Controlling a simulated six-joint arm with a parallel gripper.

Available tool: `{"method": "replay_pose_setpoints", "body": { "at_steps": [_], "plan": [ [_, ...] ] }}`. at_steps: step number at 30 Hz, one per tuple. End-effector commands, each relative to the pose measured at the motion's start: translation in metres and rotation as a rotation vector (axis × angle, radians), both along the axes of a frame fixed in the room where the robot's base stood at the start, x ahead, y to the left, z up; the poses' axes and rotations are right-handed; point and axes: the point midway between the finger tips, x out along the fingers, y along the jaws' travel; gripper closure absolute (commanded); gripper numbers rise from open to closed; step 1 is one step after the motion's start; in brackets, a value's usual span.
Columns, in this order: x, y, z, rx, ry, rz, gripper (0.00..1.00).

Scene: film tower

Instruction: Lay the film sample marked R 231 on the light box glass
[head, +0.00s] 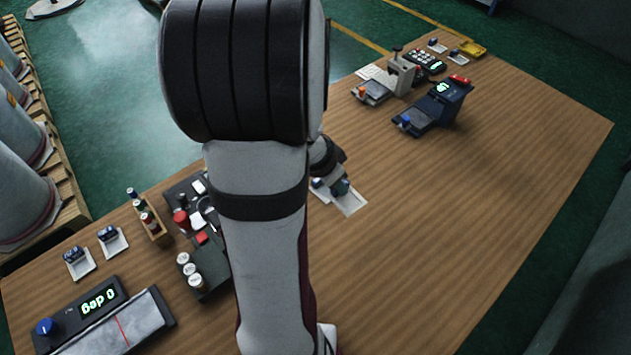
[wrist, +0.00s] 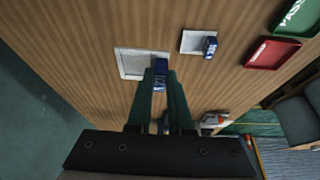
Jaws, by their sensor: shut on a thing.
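My gripper (wrist: 163,76) is shut on the blue tab (wrist: 160,66) of a pale film sample (wrist: 140,62) with a whitish border. The sample also shows in the head view at mid-bench, by the gripper (head: 341,188), as a white card (head: 352,204). The marking on its tab is not readable, and I cannot tell whether it touches the bench. A second sample (wrist: 195,41) with a blue tab lies beside it in the wrist view. I cannot make out a light box with certainty; my arm hides part of the bench.
Instruments (head: 440,105) stand at the far end. The right of the bench (head: 450,220) is clear.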

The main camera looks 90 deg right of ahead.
Motion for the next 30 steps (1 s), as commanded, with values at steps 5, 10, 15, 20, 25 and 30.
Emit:
{"method": "replay_pose_setpoints", "body": {
  "at_steps": [5, 10, 15, 20, 25, 30],
  "plan": [
    [0.021, -0.029, 0.006, -0.007, 0.013, 0.011, 1.0],
    [0.086, -0.077, 0.006, -0.015, 0.027, 0.023, 1.0],
    [0.182, -0.104, 0.0, -0.016, 0.024, 0.032, 1.0],
    [0.264, -0.102, -0.008, -0.008, 0.011, 0.04, 1.0],
    [0.305, -0.093, -0.013, 0.0, 0.002, 0.043, 1.0],
    [0.311, -0.091, -0.024, 0.002, 0.001, 0.041, 1.0]
  ]
}}
